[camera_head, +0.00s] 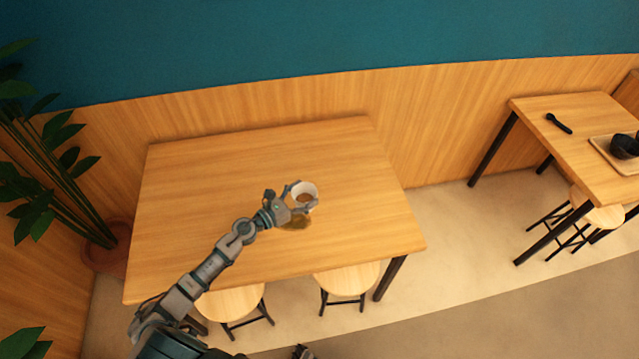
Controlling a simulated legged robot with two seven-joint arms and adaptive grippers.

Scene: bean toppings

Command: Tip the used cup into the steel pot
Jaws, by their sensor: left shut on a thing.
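A white cup (305,188) with brown contents or a brown inside is held over the right half of the wooden table (210,180). My left gripper (290,198) is shut on the cup, its fingers around the cup's left side. The cup's opening faces mostly up toward the camera. A dark shadow on the tabletop just below suggests the cup is above the surface. No steel pot is visible. At the bottom edge a small grey part (303,352) shows, too little to tell if it is my right gripper.
Two round stools (232,301) stand at the table's front edge. A potted plant (105,250) is at the left. The held cup's table is otherwise bare.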

